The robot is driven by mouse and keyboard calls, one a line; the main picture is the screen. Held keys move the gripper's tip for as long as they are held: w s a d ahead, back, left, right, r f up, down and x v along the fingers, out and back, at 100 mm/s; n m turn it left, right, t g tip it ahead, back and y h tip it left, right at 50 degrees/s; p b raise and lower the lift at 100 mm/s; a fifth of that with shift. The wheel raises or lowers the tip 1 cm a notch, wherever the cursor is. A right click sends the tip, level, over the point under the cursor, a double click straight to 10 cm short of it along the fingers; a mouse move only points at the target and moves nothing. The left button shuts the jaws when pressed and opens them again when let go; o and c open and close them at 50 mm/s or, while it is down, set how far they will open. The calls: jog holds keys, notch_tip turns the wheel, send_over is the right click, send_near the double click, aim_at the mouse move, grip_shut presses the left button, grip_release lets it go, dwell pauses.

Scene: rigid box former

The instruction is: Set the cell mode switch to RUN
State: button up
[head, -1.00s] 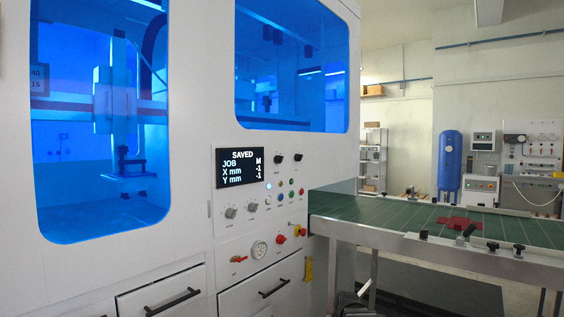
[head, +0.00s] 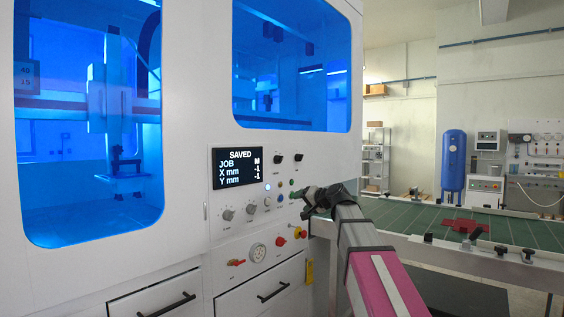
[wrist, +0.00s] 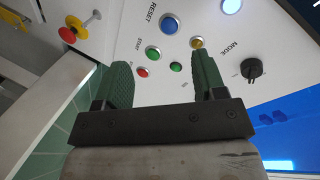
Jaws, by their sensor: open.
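The mode switch (wrist: 251,69) is a black rotary knob beside the printed word MODE in the wrist view. In the head view it appears to be the right one of two black knobs (head: 298,157) right of the display. Its setting cannot be made out, and the small marks around it are unreadable. My gripper (wrist: 162,60) is open, with nothing visible between its green fingers. The knob lies outside them, right of the right finger. In the head view my gripper (head: 308,203) is below the knob, in front of the panel's right side.
Pushbuttons crowd the panel, including a blue RESET button (wrist: 170,22) and a green button (wrist: 153,54) close to the fingers. A red-and-yellow emergency stop (head: 300,233) sits low on the panel. The display (head: 237,170) reads SAVED. A green conveyor table (head: 400,214) stands to the right.

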aim_at(281, 160)
notch_tip(281, 160, up, 16)
jog(key=a+f+t+y, duration=0.1)
jog(key=t+y, duration=0.1)
jog(key=y, duration=0.1)
jog(key=x, duration=1.1)
jog(key=shift+w+r, duration=0.1)
jog(key=shift+w, duration=0.2)
jog(key=c, duration=0.9)
